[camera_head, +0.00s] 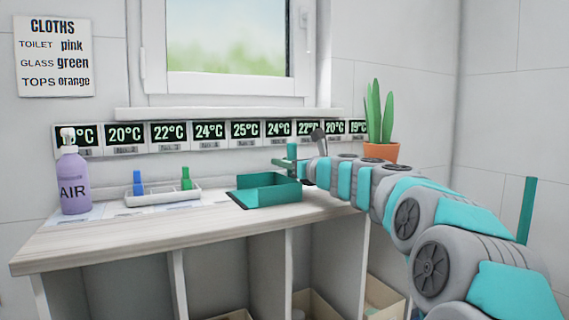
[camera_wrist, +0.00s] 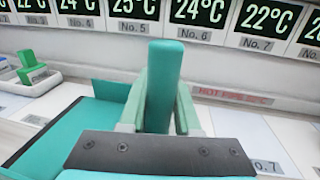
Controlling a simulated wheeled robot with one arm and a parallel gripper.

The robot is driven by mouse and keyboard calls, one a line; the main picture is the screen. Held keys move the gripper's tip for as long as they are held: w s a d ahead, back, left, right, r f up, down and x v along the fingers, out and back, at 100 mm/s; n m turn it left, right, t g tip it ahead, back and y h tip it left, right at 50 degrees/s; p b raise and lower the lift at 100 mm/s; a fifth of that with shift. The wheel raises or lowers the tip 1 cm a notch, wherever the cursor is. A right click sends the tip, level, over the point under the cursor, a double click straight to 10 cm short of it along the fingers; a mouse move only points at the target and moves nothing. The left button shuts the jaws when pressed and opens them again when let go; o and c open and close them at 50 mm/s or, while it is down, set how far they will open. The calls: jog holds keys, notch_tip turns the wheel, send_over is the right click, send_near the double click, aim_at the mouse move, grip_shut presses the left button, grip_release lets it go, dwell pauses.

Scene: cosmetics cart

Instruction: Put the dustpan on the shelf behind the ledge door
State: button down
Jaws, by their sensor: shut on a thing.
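The teal dustpan (camera_head: 266,194) sits on or just above the pale wooden counter, its dark lip toward the left; I cannot tell whether it touches. My gripper (camera_head: 291,168) is at its right rear, shut on its upright handle. In the wrist view, the handle (camera_wrist: 165,82) stands between the two pale green fingers of my gripper (camera_wrist: 161,108), and the pan's teal wall shows at the left. No ledge door can be made out in either view. The shelf behind it is not identifiable.
A purple AIR spray bottle (camera_head: 74,183) and a white tray (camera_head: 163,196) with a blue and a green item stand left on the counter (camera_head: 130,234). A potted cactus (camera_head: 380,150) is at the back right. Open compartments with boxes (camera_head: 312,305) lie below.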

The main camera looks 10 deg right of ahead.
jog(key=c, duration=0.6)
grip_release()
jog(key=shift+r, duration=0.1)
